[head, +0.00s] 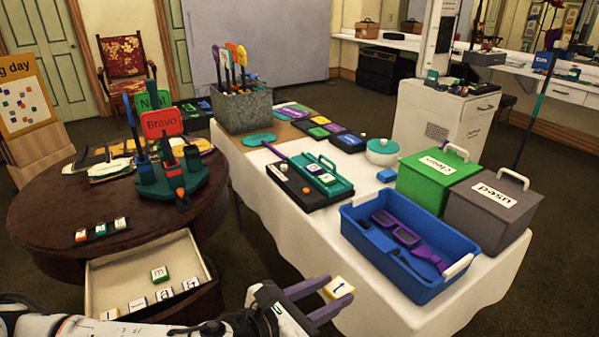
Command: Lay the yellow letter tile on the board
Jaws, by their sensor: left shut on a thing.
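My left gripper (338,290) has purple fingers and is shut on the yellow letter tile (337,288), which has a pale top with a dark mark. It holds the tile in front of the white-clothed table, right of the open drawer. A narrow dark board (90,238) with a few letter tiles lies at the front of the round brown table. A larger dark board (288,187) with a teal tray and small white tiles lies on the white table. I cannot tell which is the task's board. My right gripper is not in view.
The open drawer (96,277) holds several letter tiles. A blue crate (408,283) with purple and blue items stands on the white table (270,216). Green (428,184) and grey (478,213) lidded boxes stand behind it. A stand with a red sign (163,123) rises from the round table.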

